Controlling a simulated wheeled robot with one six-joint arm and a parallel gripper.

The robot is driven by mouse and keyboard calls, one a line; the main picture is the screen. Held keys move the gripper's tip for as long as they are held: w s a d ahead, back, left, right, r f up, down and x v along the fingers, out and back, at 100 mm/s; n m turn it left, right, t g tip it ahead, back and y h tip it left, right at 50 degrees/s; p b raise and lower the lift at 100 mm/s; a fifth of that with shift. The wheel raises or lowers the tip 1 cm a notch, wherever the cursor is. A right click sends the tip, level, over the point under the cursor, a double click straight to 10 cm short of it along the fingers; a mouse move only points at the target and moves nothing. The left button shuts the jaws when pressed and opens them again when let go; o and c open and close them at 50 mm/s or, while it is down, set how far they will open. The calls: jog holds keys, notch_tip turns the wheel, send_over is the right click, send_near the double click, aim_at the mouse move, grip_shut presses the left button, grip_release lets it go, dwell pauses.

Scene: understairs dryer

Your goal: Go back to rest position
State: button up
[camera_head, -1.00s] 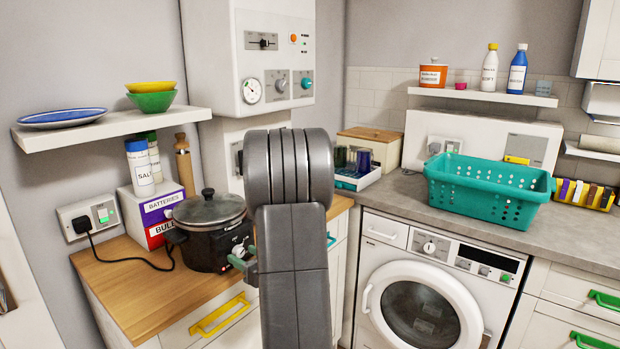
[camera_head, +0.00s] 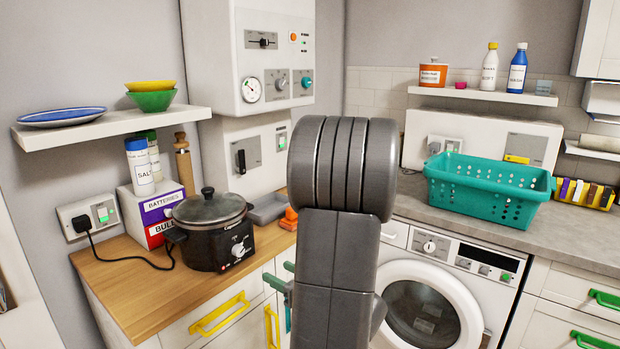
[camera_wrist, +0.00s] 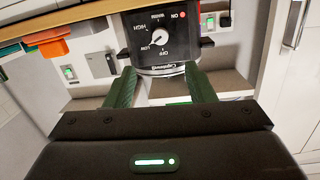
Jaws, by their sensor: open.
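My gripper (camera_wrist: 161,88) is open in the wrist view, with its two dark green fingers apart and nothing between them. Beyond the fingertips is the front panel of the black slow cooker (camera_wrist: 157,50), upside down in this view, with a white dial (camera_wrist: 160,37) and a red spot beside "ON". The fingers appear clear of the dial. In the head view the slow cooker (camera_head: 207,245) stands lidded on the wooden counter. My grey arm fills the lower middle there and hides part of the corner behind it.
A wooden counter (camera_head: 140,295) has yellow-handled fronts below. An orange object (camera_head: 289,219) and grey tray (camera_head: 268,207) lie right of the cooker. A teal basket (camera_head: 486,192) sits above the washer-like machine (camera_head: 430,305). A shelf (camera_head: 110,128) with plate and bowls juts out left.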

aim_at(241, 252)
jog(key=x, duration=1.4)
jog(key=shift+s, duration=0.1)
jog(key=shift+s+d+n+b, duration=0.15)
jog(key=shift+n+b, duration=0.2)
jog(key=shift+n, duration=0.55)
jog(key=n, duration=0.3)
jog(key=shift+t+b, duration=0.3)
jog(key=shift+b, duration=0.1)
jog(key=n, duration=0.3)
jog(key=n+p, duration=0.1)
jog(key=n, duration=0.2)
jog(key=shift+n, duration=0.3)
jog(key=shift+s+d, duration=0.25)
jog(key=shift+d, duration=0.05)
